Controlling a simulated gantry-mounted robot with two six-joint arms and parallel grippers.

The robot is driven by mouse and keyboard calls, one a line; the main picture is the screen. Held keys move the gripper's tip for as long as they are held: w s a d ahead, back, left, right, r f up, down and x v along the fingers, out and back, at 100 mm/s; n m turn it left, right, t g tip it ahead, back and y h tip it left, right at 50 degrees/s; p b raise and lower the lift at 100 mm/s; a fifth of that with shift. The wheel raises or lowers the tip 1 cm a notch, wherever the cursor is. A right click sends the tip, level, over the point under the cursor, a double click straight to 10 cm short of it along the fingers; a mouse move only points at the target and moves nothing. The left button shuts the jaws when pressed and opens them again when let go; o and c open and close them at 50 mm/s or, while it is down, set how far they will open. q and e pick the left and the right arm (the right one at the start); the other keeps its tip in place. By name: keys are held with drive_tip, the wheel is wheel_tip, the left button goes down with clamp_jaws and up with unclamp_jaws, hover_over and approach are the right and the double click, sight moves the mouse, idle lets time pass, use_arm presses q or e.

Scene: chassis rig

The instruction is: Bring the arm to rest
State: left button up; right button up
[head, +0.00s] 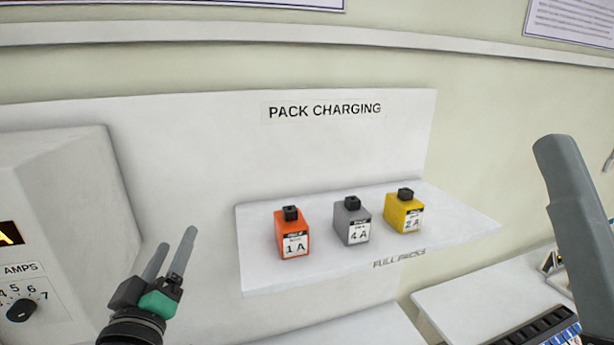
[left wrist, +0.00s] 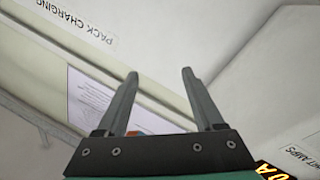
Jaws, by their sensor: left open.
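My left gripper (head: 172,256) is in the lower left of the head view, with green at its base and two grey fingers pointing up and to the right. It is open and empty, in front of the white charging panel and left of the shelf. In the left wrist view its two fingers (left wrist: 160,90) stand apart with nothing held between them. A grey arm part (head: 575,220) stands at the right of the head view; no right gripper fingertips can be made out there.
A white shelf (head: 260,280) marked FULL PACKS holds an orange pack (head: 292,236), a grey pack (head: 350,222) and a yellow pack (head: 403,213). A white unit with an AMPS dial (head: 22,309) is at far left. A white surface (head: 465,292) lies at lower right.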

use_arm(q)
drive_tip(key=s+d+r+m+t+h, duration=0.2)
drive_tip(key=s+r+m+t, duration=0.2)
drive_tip(key=s+r, duration=0.5)
drive_tip(key=s+d+r+m+t+h, duration=0.2)
drive_tip(key=s+r+m+t, duration=0.2)
drive_tip(key=s+r, duration=0.6)
wheel_tip(320, 180, up, 2)
drive_tip(key=shift+s+d+r+m, duration=0.1)
drive_tip(key=shift+s+d+m, duration=0.2)
wheel_tip(320, 180, down, 37)
drive_tip(key=b, duration=3.7)
drive_tip(key=shift+w, duration=0.1)
